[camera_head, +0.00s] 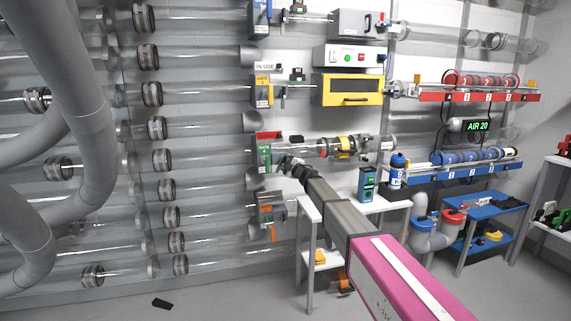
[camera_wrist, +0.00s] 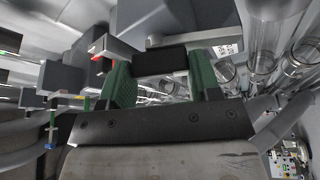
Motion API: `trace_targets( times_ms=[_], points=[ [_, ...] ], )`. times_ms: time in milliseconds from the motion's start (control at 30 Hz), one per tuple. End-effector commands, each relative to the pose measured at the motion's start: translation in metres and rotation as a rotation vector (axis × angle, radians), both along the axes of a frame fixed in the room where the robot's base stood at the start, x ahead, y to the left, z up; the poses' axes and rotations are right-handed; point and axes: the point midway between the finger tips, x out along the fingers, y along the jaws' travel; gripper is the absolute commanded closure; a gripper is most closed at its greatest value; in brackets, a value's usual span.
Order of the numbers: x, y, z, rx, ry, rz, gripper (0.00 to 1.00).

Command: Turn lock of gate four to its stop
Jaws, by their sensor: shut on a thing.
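My gripper (camera_head: 284,164) is at the end of my outstretched arm, right beside a gate with a green plate (camera_head: 264,154) on the tube wall. In the wrist view my gripper (camera_wrist: 161,78) has its two green-padded fingers around a dark block (camera_wrist: 160,61), shut on it. The block looks like the lock's handle, but its turn angle cannot be told. A grey bar with a red end (camera_wrist: 102,46) lies just left of the fingers. The gate's number is too small to read, and my gripper hides part of the gate in the head view.
A yellow-plated gate (camera_head: 262,91) is above and an orange-marked gate (camera_head: 271,214) below. Clear tubes (camera_head: 205,152) run left from the gates. The floor at lower left is mostly free.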

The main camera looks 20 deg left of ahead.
Motion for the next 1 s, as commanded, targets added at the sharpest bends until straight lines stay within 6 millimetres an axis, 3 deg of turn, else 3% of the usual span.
trace_targets(
  times_ms=[500, 1000],
  points=[
    [-0.0005, -0.0002, 0.001, -0.314, -0.193, 0.0, 0.85],
    [-0.0007, 0.0, 0.0009, -0.387, -0.238, 0.001, 0.85]
  ],
)
